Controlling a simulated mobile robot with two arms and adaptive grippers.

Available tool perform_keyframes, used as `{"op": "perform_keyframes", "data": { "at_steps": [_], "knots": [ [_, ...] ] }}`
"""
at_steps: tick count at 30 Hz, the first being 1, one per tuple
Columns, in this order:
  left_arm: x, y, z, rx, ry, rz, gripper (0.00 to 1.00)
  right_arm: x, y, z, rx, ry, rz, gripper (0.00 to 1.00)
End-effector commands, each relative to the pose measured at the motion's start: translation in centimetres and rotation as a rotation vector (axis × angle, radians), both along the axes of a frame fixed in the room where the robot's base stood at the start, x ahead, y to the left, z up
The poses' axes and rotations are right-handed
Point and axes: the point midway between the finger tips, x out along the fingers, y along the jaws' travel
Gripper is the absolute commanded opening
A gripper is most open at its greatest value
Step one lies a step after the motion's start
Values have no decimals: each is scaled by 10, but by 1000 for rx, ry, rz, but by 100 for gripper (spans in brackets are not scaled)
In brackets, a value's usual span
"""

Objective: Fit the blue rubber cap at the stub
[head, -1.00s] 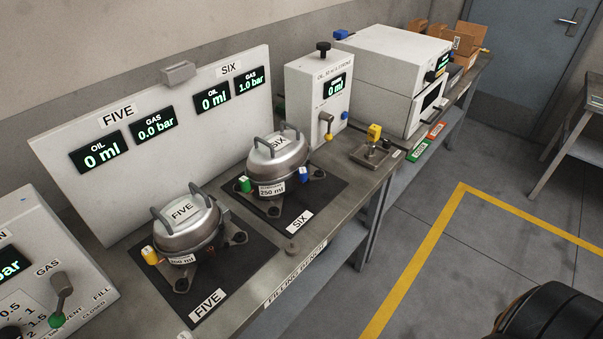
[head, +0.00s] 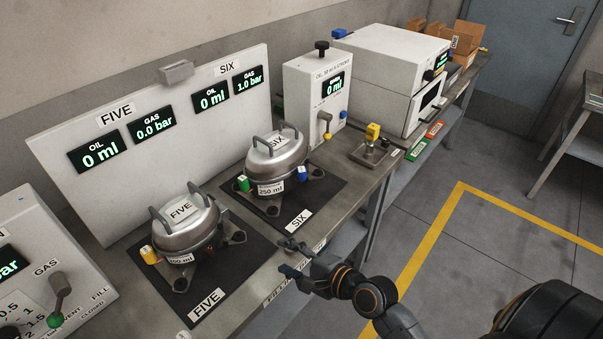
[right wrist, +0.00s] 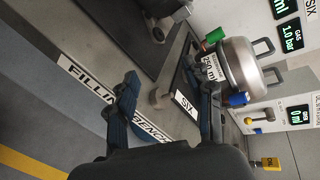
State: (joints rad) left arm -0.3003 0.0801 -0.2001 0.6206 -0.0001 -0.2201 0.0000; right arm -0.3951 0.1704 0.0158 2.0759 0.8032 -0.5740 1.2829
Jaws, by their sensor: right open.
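A blue rubber cap (head: 303,173) shows at the right side of compressor SIX (head: 272,165), where the stub is hidden behind it. I cannot tell how deeply it is seated. The cap also shows in the right wrist view (right wrist: 238,99), beside the silver dome of compressor SIX (right wrist: 247,62). A green cap (head: 243,184) is on the left side of the same compressor. My right gripper (head: 284,257) is open and empty, in front of compressor SIX near the bench's front edge. Its two fingers spread apart in the right wrist view (right wrist: 168,92). My left gripper is not in view.
Compressor FIVE (head: 187,228), with a yellow cap (head: 150,255), stands to the left. A white oil unit (head: 309,101) with a lever stands behind right, and a small yellow-topped fixture (head: 371,145) is right of it. A white panel (head: 70,122) backs the compressors.

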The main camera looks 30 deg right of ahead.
Motion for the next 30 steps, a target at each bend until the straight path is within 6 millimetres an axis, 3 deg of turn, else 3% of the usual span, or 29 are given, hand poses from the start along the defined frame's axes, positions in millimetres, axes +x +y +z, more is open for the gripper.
{"op": "perform_keyframes", "data": {
  "at_steps": [3, 6, 10, 15, 24, 30],
  "knots": [
    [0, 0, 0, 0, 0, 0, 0, 34, -42, 20, 439, -21, -247, 52],
    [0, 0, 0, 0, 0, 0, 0, 51, -79, 30, 753, -47, -409, 52],
    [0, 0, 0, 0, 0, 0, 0, 61, -116, 36, 1023, -81, -536, 52],
    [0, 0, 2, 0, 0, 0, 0, 72, -132, 39, 1140, -101, -586, 52],
    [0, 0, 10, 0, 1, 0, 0, 128, -133, 39, 1136, -99, -584, 52],
    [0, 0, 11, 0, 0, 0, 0, 148, -133, 38, 1136, -99, -585, 52]
  ]
}}
